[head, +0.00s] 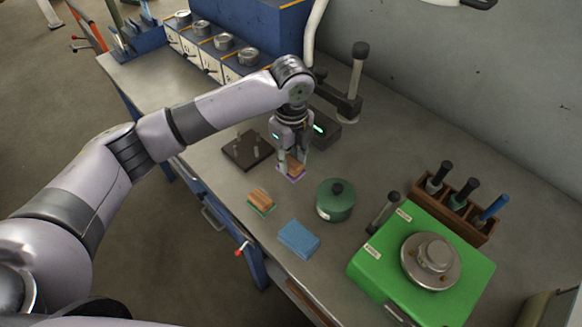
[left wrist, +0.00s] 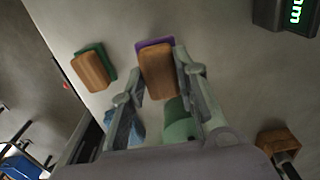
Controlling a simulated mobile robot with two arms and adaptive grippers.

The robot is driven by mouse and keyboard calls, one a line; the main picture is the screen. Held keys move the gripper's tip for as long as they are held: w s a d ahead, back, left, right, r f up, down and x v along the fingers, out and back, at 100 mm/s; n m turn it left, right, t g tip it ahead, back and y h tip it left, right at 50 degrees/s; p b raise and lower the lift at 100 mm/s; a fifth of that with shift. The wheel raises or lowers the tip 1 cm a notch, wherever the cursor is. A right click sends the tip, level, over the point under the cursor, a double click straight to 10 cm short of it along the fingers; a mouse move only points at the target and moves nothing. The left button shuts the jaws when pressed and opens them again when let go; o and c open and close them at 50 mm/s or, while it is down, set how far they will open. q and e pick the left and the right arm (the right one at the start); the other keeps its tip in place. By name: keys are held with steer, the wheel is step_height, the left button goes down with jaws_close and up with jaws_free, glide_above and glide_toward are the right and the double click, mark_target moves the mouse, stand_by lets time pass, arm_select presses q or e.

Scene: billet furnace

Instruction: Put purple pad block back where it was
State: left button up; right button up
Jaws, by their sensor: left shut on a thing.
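The purple pad block (head: 291,173) is a wooden block with a purple pad on its underside. My left gripper (head: 294,166) points down over the bench and is shut on it. In the left wrist view the wooden block (left wrist: 158,72) lies between the fingertips (left wrist: 158,72), with the purple pad (left wrist: 154,42) showing along its far edge. I cannot tell whether the pad touches the bench. My right gripper is not in view.
A green pad block (head: 261,201), a blue block (head: 298,239) and a green lidded pot (head: 336,201) stand nearby. A dark pegged plate (head: 247,151) lies left of the gripper. A green machine (head: 372,262) and a wooden tool rack (head: 478,226) stand to the right.

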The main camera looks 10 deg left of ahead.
mark_target(291, 171)
arm_select(q)
steer(key=shift+f, duration=2.15)
steer(key=o, duration=0.7)
steer(key=shift+f, duration=0.15)
steer(key=o, duration=0.4)
step_height(291, 171, up, 11)
steer(key=shift+d+r+b, duration=0.1)
steer(key=shift+b, duration=0.75)
steer(key=shift+r, duration=0.6)
